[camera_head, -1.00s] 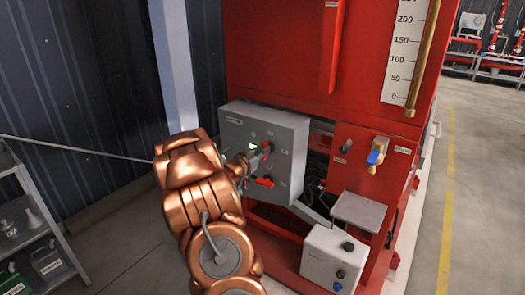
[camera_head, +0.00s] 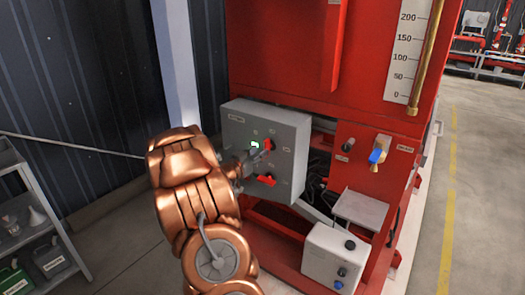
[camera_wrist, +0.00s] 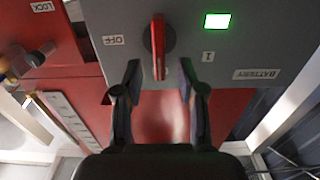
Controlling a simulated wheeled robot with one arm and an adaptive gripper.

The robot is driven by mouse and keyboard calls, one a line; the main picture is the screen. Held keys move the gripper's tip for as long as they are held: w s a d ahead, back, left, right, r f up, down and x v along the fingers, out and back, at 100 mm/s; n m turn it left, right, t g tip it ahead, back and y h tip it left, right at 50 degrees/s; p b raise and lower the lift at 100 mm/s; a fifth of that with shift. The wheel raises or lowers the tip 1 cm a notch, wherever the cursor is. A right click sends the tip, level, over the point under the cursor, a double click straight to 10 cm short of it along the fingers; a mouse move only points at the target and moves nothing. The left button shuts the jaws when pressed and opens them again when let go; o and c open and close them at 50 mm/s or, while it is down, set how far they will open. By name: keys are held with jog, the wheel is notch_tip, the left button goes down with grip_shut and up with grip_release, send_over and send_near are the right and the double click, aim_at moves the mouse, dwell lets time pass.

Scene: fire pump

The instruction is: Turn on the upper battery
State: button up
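The grey battery control box (camera_head: 290,125) is mounted on the red pump unit. Its upper red rotary switch (camera_head: 268,145) is partly behind my gripper's tips; the lower red switch (camera_head: 265,180) is below it. A green lamp (camera_head: 255,144) beside the upper switch is lit. In the wrist view the switch (camera_wrist: 159,40) has its handle vertical in the picture, with the OFF label (camera_wrist: 113,40) to its left and the I label (camera_wrist: 208,56) to its right. My gripper (camera_wrist: 161,76) is open, its fingers on either side of the handle's near end, apparently not touching it.
A white box (camera_head: 330,260) with knobs stands low in front of the red unit. A blue-handled valve (camera_head: 376,156) is on the red panel at right. A grey shelf (camera_head: 40,225) stands at left. The floor right of the unit is clear.

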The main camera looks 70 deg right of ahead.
jog(key=v, duration=0.8)
jog(key=shift+d, duration=0.1)
dwell(0.4)
